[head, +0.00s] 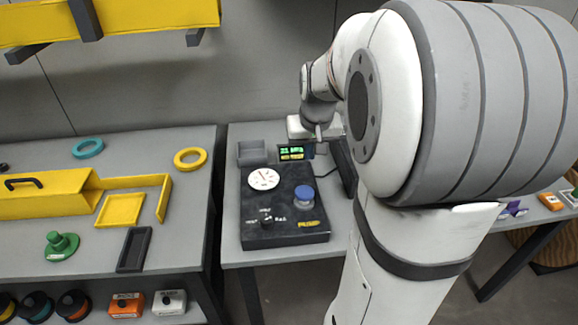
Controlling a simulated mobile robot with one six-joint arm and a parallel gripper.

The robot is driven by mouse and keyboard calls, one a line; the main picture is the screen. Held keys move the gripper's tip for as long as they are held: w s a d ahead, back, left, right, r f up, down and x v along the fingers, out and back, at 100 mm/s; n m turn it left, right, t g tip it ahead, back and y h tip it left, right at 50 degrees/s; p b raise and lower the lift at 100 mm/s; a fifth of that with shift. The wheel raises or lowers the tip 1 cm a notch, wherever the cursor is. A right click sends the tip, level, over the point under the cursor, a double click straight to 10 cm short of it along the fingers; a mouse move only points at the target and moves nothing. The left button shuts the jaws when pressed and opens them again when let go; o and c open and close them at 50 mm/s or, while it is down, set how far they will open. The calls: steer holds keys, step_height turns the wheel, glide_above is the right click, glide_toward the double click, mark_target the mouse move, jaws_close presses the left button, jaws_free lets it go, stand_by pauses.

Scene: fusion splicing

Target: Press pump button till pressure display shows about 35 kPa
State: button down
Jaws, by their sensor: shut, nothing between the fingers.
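The dark control box (285,236) stands on the right-hand bench. The blue round button (304,192) sits on a pale base on its right side, near a yellow label (308,224) that seems to read PUMP. The small pressure display (293,151) stands at the back of the box with green digits over a yellow line. The green digits look like the low twenties in kPa, but are too small to be sure. My gripper (318,133) is shut and empty, behind and above the button, near the display. It is apart from the button.
A white dial gauge (263,179) and a black selector knob (266,220) are on the box. A grey tray (252,153) is behind it. My arm hides much of the right side.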

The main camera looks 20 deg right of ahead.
glide_toward(305, 193)
steer(key=x, duration=0.3)
steer(key=w+x, duration=0.1)
steer(key=x, duration=0.1)
steer(key=shift+w+d+f, duration=0.1)
steer(key=shift+w+d, duration=0.1)
steer(key=shift+d, duration=0.05)
steer(key=shift+f, duration=0.65)
step_height(305, 193, down, 3)
steer(key=shift+b, duration=1.2)
steer(key=shift+s+r, duration=0.1)
